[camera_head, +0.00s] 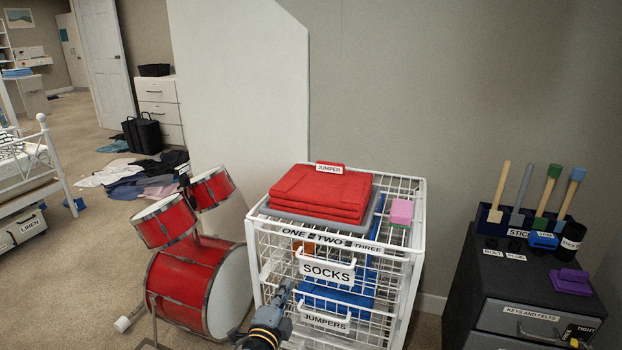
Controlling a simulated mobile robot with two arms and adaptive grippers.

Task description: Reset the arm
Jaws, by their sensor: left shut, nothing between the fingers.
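My left gripper (283,292) comes up from the bottom of the view, in front of the white wire drawer unit (420,240). It is shut, with nothing seen between its fingers. It is in front of the unit's lower left part, near the drawers labelled SOCKS and JUMPERS; I cannot tell whether it touches the wire. Folded red jumpers (320,190) lie stacked on the unit's top, with a JUMPER tag. My right gripper is not in view.
A red drum set (190,275) stands close left of the wire unit. A dark cabinet (515,285) with sticks and small items on top stands at the right. Clothes (140,180) lie on the floor further back. Open carpet lies at the left.

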